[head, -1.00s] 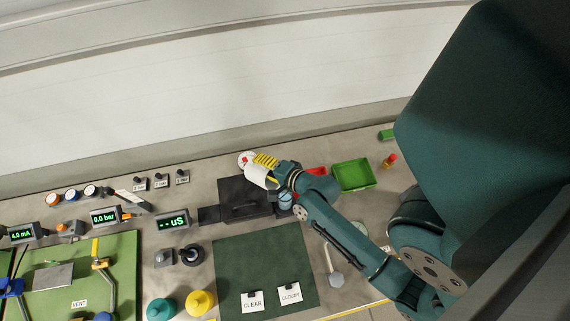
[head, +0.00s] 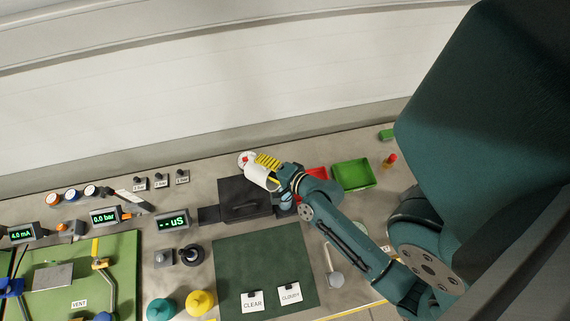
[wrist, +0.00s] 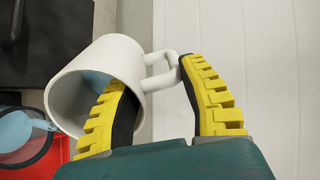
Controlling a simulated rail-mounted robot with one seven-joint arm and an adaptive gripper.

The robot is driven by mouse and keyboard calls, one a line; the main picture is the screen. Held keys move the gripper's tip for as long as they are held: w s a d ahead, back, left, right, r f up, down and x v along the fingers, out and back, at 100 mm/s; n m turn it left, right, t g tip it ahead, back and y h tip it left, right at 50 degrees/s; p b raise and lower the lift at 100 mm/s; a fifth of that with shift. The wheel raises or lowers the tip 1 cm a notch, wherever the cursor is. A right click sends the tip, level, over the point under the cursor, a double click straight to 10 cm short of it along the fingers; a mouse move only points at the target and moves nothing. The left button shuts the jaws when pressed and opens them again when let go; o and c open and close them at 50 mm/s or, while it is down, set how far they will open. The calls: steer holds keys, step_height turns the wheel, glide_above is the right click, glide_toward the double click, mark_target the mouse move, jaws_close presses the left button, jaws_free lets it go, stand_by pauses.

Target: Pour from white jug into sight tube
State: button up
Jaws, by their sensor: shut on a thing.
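The white jug (head: 256,177) is held at the back of the bench, beside the black box. In the wrist view the jug (wrist: 122,65) is tilted, its mouth facing lower left, with pale blue inside. My gripper (head: 268,171) is shut on the jug. In the wrist view, one yellow finger of my gripper (wrist: 160,100) overlaps the mouth and the other is by the handle. A clear, dark-rimmed vessel with pale blue in it (wrist: 22,135), possibly the sight tube, is lower left of the jug. A bluish clear vessel (head: 285,201) also shows beside my wrist in the head view.
A black box (head: 240,205) stands just in front of the jug. A red tray (head: 318,174) and a green tray (head: 353,175) are to the right. A small red-capped bottle (head: 390,160) stands beyond them. The dark green mat (head: 260,265) holds two label cards.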

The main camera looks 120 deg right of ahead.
mark_target(252, 162)
stand_by(0.5)
steer(key=d+f+y, duration=0.1)
steer(key=d+f+g+y, duration=0.1)
steer(key=y, duration=0.1)
steer(key=w+d+f+y, duration=0.1)
steer(key=shift+w+d+g+y, duration=0.1)
steer(key=shift+d+g+y, duration=0.2)
steer(key=shift+d+g, duration=0.1)
steer(key=shift+a+f, duration=0.25)
steer(key=shift+w+d+f+g+y, duration=0.2)
steer(key=shift+d+f+y, duration=0.1)
steer(key=shift+d+y, duration=0.25)
steer(key=shift+w+d+f+g+y, duration=0.2)
steer(key=shift+d+f+y, duration=0.1)
steer(key=shift+d+y, duration=0.2)
steer(key=shift+w+d+f+y, duration=0.1)
steer(key=shift+w+d+y, duration=0.1)
steer(key=shift+d+y, duration=0.4)
steer(key=shift+w+d+f+g+y, duration=0.2)
steer(key=shift+d+f+g+y, duration=0.15)
steer(key=shift+d+f+y, duration=0.3)
steer(key=shift+w+d+f+g+y, duration=0.3)
steer(key=shift+d+f+y, duration=0.35)
steer(key=shift+y, duration=0.15)
steer(key=shift+w+d+f+g+y, duration=0.15)
steer(key=shift+d+f+g+y, duration=0.2)
steer(key=shift+d+f+y, duration=0.3)
